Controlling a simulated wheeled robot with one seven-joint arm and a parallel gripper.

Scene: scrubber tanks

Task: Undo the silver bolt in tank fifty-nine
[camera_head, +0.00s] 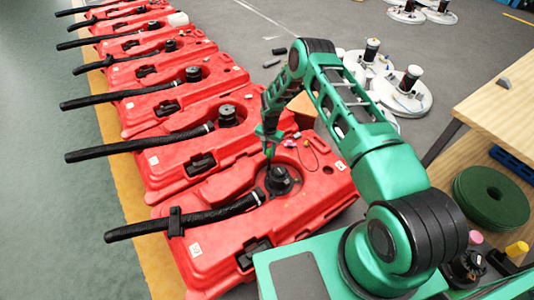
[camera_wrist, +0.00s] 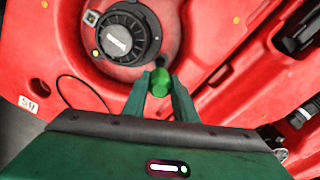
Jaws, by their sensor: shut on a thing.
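My gripper (camera_head: 267,138) is low over the nearest red tank (camera_head: 222,252). In the wrist view, my gripper (camera_wrist: 160,88) is shut on a green round-ended tool (camera_wrist: 160,80). In the head view, something thin and dark reaches down from the jaws to beside the black round motor (camera_head: 280,181). The wrist view shows this motor (camera_wrist: 122,38) with a pale bar on its top, just beyond the fingertips. A white tag (camera_wrist: 28,104) on the tank seems to read 59. I cannot make out a silver bolt; the tool and fingers hide the spot beneath.
More red tanks (camera_head: 190,142) with black hoses (camera_head: 138,144) stand in a row behind. A thin dark cable (camera_wrist: 78,80) loops over the tank. A wooden table (camera_head: 500,100) and green pads (camera_head: 490,198) are at right. White discs with spools (camera_head: 404,92) lie on the floor behind.

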